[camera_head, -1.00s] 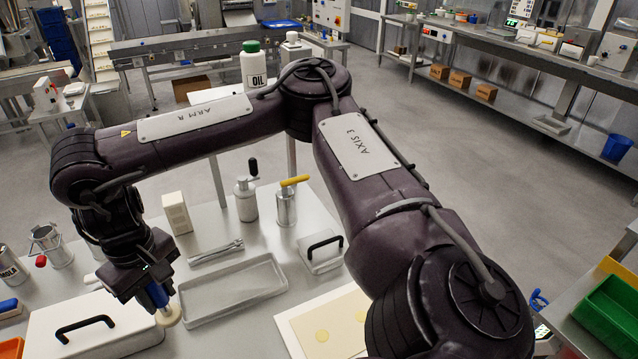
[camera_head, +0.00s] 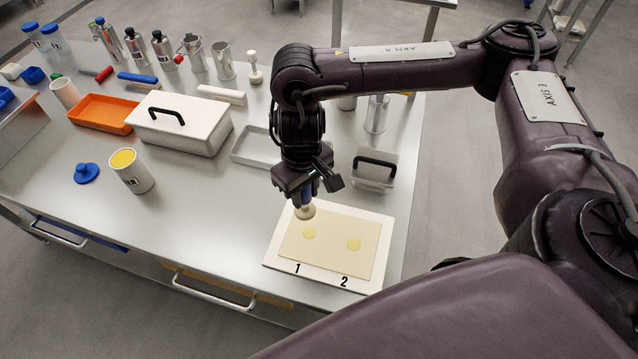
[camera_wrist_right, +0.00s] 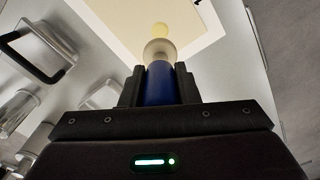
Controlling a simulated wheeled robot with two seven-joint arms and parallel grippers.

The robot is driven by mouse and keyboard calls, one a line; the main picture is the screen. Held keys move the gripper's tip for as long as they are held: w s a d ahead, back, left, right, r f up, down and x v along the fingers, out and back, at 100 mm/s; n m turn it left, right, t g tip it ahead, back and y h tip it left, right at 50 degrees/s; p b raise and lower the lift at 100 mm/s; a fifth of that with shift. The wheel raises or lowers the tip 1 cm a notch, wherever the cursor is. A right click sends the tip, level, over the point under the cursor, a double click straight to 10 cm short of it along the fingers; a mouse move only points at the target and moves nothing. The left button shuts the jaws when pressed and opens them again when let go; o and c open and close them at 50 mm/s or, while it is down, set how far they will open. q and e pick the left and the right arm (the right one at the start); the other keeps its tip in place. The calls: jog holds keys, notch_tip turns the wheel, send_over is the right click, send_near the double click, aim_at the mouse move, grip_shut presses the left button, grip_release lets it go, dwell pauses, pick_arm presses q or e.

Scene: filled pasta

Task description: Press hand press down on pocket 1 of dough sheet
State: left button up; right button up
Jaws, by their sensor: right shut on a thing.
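The pale yellow dough sheet (camera_head: 330,262) lies on a white board marked 1 and 2. My right gripper (camera_head: 304,190) is shut on the blue handle of the hand press, whose pale round foot (camera_head: 306,211) points down near the sheet's far edge, just behind pocket 1. The foot looks above the sheet; the exact gap cannot be told. My left gripper is out of view.
A lidded clear box (camera_head: 374,172) stands right of my right gripper, and a grey tray (camera_head: 250,150) lies behind it. A white lidded box (camera_head: 180,133), an orange tray (camera_head: 98,116) and an open tin (camera_head: 133,172) stand to the left. The table left of the board is clear.

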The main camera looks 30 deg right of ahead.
aim_at(308, 212)
jog(key=shift+s+d+f, duration=0.1)
jog(key=shift+s+f, duration=0.4)
jog(key=shift+f, duration=0.4)
jog(key=shift+w+a+f+b, duration=0.1)
jog(key=shift+a+f+b, duration=0.1)
jog(key=shift+f+b, duration=0.3)
pick_arm(q)
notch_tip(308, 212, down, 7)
jog(key=b, duration=0.6)
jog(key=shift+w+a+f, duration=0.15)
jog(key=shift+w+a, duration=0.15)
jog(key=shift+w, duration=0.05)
pick_arm(e)
notch_tip(308, 212, down, 5)
jog(key=shift+d+r, duration=0.1)
jog(key=shift+r, duration=0.05)
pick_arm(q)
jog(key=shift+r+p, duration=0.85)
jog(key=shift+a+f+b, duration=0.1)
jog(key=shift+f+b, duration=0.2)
pick_arm(e)
jog(key=shift+f, duration=0.55)
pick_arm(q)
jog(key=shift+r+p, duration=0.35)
pick_arm(e)
jog(key=shift+s+f, duration=0.2)
jog(key=shift+s, duration=0.1)
dwell(1.2)
